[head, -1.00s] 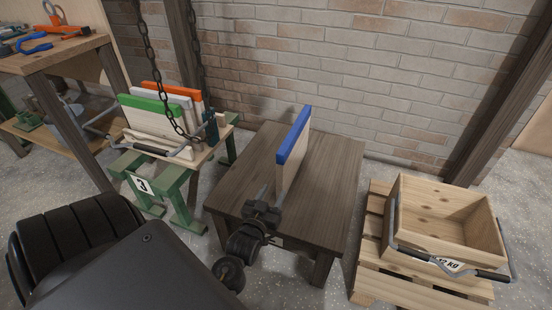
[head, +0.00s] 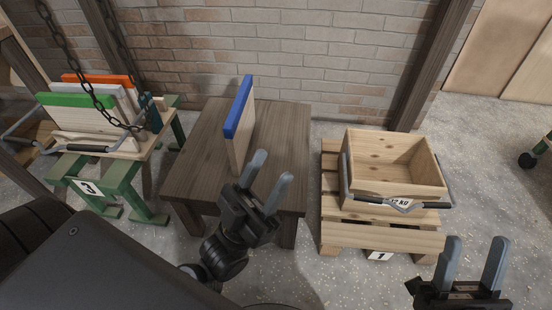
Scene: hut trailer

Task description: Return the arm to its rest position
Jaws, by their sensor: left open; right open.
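A wooden crate (head: 393,178) with a metal handle sits on a pallet (head: 350,232) marked 1. At left, a green stand (head: 122,190) marked 3 holds boards with green, white and orange edges, with chains hanging in front.

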